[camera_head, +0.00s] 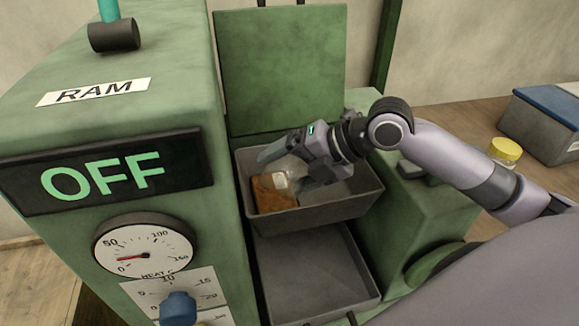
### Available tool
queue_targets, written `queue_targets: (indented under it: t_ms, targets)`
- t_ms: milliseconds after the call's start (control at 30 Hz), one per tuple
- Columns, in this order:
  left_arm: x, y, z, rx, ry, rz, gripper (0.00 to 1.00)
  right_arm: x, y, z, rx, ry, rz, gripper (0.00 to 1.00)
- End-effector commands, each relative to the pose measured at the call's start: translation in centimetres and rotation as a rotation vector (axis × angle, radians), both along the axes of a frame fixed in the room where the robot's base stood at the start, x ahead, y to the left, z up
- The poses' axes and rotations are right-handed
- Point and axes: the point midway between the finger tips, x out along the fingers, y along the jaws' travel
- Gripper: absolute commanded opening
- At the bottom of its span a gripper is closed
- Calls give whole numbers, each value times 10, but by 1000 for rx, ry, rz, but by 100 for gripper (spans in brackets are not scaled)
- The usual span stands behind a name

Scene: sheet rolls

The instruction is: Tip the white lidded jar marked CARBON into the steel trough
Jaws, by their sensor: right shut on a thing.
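My right gripper (291,168) reaches in from the right over the steel trough (345,205). Its fingers are shut on a pale, whitish thing (289,169), which looks like the white jar. The fingers hide much of it, and no CARBON marking or lid can be read. An orange-brown mass (272,193) with a small whitish patch lies in the left part of the trough, just below the gripper. I cannot tell whether the pale thing touches it. My left gripper is not in view.
A green machine with an OFF display (108,178), a gauge (143,247) and a blue knob (178,307) stands on the left. A green panel (281,70) rises behind the trough. An empty grey tray (315,272) lies below. A yellow-lidded jar (505,151) and blue-topped box (545,120) stand right.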

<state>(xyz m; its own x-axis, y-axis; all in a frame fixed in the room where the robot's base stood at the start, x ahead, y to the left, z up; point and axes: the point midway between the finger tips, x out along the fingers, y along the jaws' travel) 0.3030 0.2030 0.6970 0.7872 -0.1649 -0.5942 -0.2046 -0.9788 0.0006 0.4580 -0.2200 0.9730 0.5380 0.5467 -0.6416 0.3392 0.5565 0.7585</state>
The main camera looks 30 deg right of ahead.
Motion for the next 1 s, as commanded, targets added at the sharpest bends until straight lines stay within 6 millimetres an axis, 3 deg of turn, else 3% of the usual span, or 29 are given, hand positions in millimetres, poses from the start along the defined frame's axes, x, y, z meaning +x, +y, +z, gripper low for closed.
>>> queue_targets:
  t_ms: [267, 533, 1000]
  targets:
    - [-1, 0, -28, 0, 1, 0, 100, 1, 1, 9, -277, -191, 4, 43]
    - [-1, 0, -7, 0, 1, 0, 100, 6, -10, 22, -530, -344, 1, 43]
    - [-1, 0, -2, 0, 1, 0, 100, 20, -31, 37, -928, -598, 0, 43]
